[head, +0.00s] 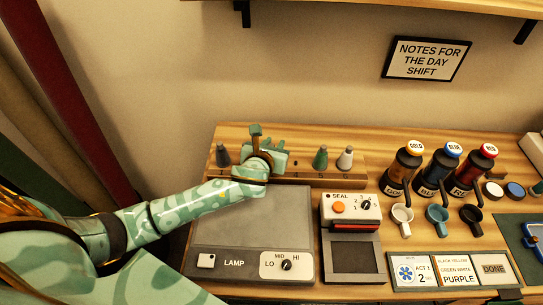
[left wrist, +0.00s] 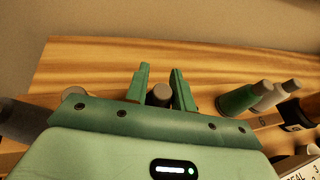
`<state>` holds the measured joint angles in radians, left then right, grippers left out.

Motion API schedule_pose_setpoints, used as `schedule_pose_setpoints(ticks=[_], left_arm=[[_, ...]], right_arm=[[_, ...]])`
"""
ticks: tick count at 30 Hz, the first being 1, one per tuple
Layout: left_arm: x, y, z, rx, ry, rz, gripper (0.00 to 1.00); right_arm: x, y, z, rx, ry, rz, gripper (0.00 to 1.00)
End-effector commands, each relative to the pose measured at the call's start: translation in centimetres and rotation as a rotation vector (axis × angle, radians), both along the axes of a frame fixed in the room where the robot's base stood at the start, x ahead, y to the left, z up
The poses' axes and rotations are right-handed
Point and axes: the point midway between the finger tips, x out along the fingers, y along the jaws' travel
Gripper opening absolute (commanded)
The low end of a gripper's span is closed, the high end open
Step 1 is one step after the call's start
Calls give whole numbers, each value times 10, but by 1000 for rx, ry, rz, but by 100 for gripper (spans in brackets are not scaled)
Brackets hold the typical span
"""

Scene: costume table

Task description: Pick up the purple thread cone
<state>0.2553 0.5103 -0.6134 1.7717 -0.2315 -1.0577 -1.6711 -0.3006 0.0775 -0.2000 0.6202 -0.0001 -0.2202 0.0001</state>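My left gripper (head: 265,142) is over the back thread rack, and its fingers hide part of the row. In the left wrist view the gripper (left wrist: 160,85) is open, with a dark cone with a grey top (left wrist: 159,95) between its two fingers. Small gaps show on both sides of that cone. Its body is mostly hidden by the gripper and its colour is too dark to call purple for sure. No clearly purple cone shows in the head view. My right gripper is not in view.
A dark grey cone (head: 223,155) stands left on the wooden rack (head: 300,180); a green cone (head: 320,158) and a white cone (head: 346,158) stand right. In front are a grey lamp panel (head: 255,215) and a sealer (head: 352,208). Bottles (head: 438,170) and cups stand further right.

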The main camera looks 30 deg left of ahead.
Motion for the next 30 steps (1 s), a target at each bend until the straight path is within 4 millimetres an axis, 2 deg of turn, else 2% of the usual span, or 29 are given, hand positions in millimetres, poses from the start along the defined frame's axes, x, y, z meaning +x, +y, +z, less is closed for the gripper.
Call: schedule_pose_setpoints(ticks=[11,16,21,23,30], left_arm=[[0,0,0,0,0,0,2],[0,0,11,0,-2,0,2],[0,0,40,-1,-5,1,2],[-8,-8,49,-3,-5,-2,2],[-41,-37,101,-4,-4,-1,2]], right_arm=[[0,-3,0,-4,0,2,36],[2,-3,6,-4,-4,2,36],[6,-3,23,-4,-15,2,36],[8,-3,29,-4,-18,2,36],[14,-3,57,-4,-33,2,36]])
